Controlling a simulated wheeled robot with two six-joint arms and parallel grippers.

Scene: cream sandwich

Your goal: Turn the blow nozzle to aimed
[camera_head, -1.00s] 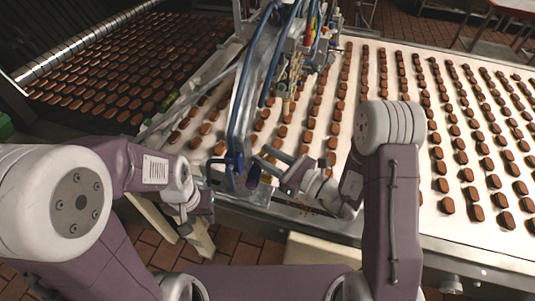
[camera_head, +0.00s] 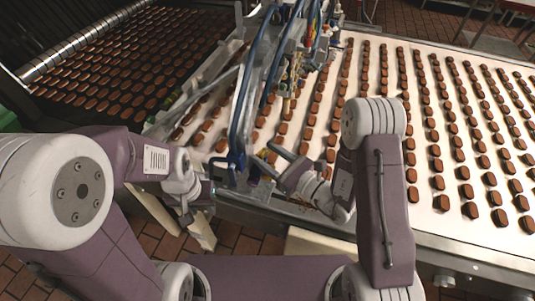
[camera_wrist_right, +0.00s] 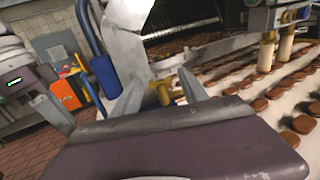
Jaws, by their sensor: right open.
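A blue hose (camera_head: 240,125) comes down from the machine frame to a fitting (camera_head: 236,160) at the belt's near left edge, likely the blow nozzle's mount. The nozzle's own outline and aim are hard to make out. In the right wrist view a blue hose (camera_wrist_right: 98,55) stands left of a small brass-yellow fitting (camera_wrist_right: 162,92). My right gripper (camera_head: 266,156) is open, just right of the hose end; in its wrist view the fitting shows between its fingers, contact unclear. My left gripper (camera_head: 207,192) hangs low at the left, its fingers too small to read.
A pale conveyor belt (camera_head: 420,180) carries rows of brown sandwiches on the right. A dark mesh belt (camera_head: 130,65) with more lies at the far left. The machine frame with coloured hoses (camera_head: 310,40) rises close behind my right gripper. Tiled floor (camera_head: 150,235) is in front.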

